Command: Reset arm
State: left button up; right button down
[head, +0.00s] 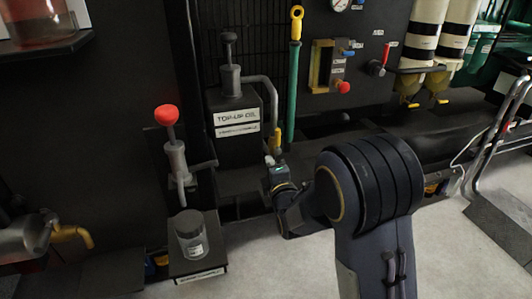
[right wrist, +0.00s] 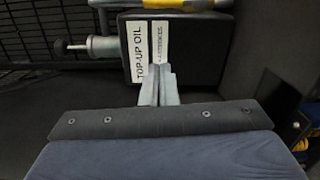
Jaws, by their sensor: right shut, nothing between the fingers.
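My right arm reaches in from the lower right in the head view, its large dark joint covering part of the scene. My right gripper (head: 277,172) is near the dark ledge below the top-up oil box (head: 234,112). In the right wrist view the gripper (right wrist: 163,72) has its grey fingers together, with nothing between them. Behind them stands the box labelled TOP-UP OIL (right wrist: 190,50), seen turned on its side. I cannot tell whether the fingertips touch it. My left gripper is not in view.
A red-knobbed hand pump (head: 176,155) stands left of the gripper, above a clear jar (head: 191,234) on a small shelf. A green dipstick tube with a yellow ring (head: 294,80) rises behind. A metal rail (head: 497,130) is at right. Pale floor is open at lower right.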

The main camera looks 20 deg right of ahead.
jog(key=s+d+f+m+g+y, duration=0.1)
jog(key=s+d+m+g, duration=0.4)
jog(key=s+m, duration=0.45)
jog(key=s+a+m+g+y, duration=0.3)
jog(key=s+m+g, duration=0.6)
jog(key=s, duration=1.7)
notch_tip(320, 180, up, 33)
jog(key=s+m+t+p, duration=0.1)
jog(key=m+p, duration=0.1)
jog(key=p, duration=3.2)
jog(key=shift+t, duration=0.3)
